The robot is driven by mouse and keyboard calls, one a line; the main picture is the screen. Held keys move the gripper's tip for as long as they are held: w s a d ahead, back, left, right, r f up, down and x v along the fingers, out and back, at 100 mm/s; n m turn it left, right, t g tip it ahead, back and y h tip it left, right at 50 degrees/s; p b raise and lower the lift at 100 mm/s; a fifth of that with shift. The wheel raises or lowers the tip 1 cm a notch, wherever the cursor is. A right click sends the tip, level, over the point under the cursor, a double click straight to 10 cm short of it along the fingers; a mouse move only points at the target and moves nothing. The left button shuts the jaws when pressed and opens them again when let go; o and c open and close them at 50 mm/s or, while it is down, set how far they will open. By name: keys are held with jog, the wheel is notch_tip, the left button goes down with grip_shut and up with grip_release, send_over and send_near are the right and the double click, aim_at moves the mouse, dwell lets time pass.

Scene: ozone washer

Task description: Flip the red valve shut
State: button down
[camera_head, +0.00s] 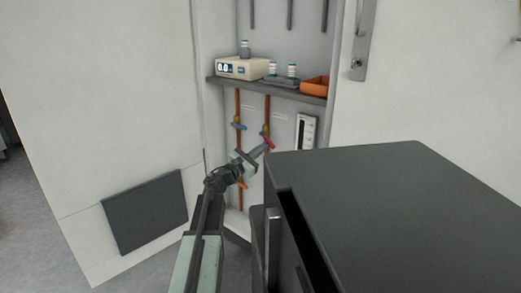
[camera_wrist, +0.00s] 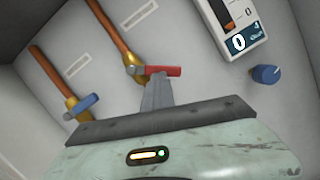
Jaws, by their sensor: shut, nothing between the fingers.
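The red valve (camera_wrist: 158,70) is a red lever on a brass fitting of the right copper pipe. In the wrist view the lever points right, crosswise to its tilted pipe. In the head view the red valve (camera_head: 268,142) is partly hidden by my gripper (camera_head: 266,147). My gripper is shut and empty. In the wrist view its fingertips (camera_wrist: 157,82) are right at the lever's underside; I cannot tell whether they touch it.
A blue valve (camera_wrist: 82,106) sits on the left pipe. A blue knob (camera_wrist: 265,75) and a white gauge panel (camera_wrist: 236,25) are to the right. A shelf (camera_head: 221,82) with a scale and bottles is above. A dark cabinet (camera_head: 390,190) stands at the front right.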

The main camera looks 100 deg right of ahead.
jog(key=shift+s, duration=0.6)
notch_tip(320, 180, down, 4)
jog(key=w+d+f+b, duration=0.1)
jog(key=w+d+b, duration=0.1)
jog(key=w+b, duration=0.15)
jog(key=r+b+v, duration=0.1)
jog(key=r+v, duration=0.1)
jog(key=v, duration=0.7)
jog(key=shift+w+a+f+b, duration=0.15)
jog(key=shift+w+a+b, duration=0.05)
jog(key=shift+b, duration=0.1)
